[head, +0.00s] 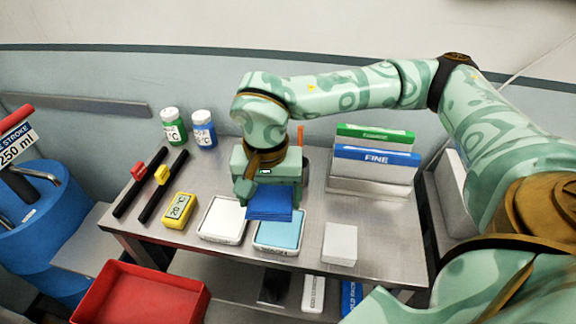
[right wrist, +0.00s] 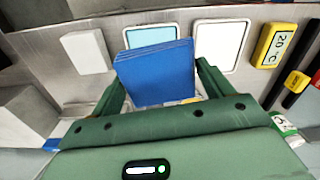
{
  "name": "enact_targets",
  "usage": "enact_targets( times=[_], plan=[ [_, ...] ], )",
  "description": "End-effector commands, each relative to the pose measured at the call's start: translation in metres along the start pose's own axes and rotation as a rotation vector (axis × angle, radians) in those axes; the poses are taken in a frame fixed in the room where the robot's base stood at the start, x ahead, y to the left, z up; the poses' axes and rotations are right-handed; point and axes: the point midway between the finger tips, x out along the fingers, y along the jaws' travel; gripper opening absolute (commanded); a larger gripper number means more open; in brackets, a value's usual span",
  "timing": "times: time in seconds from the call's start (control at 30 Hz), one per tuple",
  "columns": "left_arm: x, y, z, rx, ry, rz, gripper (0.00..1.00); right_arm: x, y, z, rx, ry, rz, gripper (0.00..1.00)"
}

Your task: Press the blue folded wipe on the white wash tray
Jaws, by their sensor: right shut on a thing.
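The blue folded wipe (head: 269,204) is held by my right gripper (head: 268,190), which is shut on it. In the right wrist view the wipe (right wrist: 155,73) sits between the two green fingers. In the head view it hangs above the back part of the tray with the light-blue surface (head: 279,235). The white wash tray (head: 223,218) lies just left of that tray, with a flat white surface. It also shows in the right wrist view (right wrist: 220,45), to the right of the wipe. My left gripper is not in view.
A white block (head: 340,243) stands right of the light-blue tray. Two bottles (head: 173,127) (head: 204,129) stand at the back, and green and blue boxes (head: 374,158) at the back right. A red bin (head: 140,295) is below the front edge.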

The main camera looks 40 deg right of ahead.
Motion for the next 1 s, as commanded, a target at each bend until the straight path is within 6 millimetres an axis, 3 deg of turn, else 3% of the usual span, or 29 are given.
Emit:
enact_targets(
  times=[0.03,0.2,0.33,0.57,1.0],
  plan=[
    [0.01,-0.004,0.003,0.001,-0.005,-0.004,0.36,0.01,0.0,-0.007,0.153,-0.002,0.001,0.61],
    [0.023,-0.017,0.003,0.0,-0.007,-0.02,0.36,0.017,0.001,-0.026,0.653,-0.002,0.002,0.61],
    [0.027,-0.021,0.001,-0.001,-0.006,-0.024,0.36,0.019,0.001,-0.033,0.865,-0.002,0.001,0.61],
    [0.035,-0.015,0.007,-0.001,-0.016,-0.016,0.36,0.028,0.002,-0.035,0.933,-0.003,0.002,0.61],
    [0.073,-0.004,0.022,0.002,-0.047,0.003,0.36,0.076,0.001,-0.035,0.929,-0.003,0.004,0.61]
  ],
)
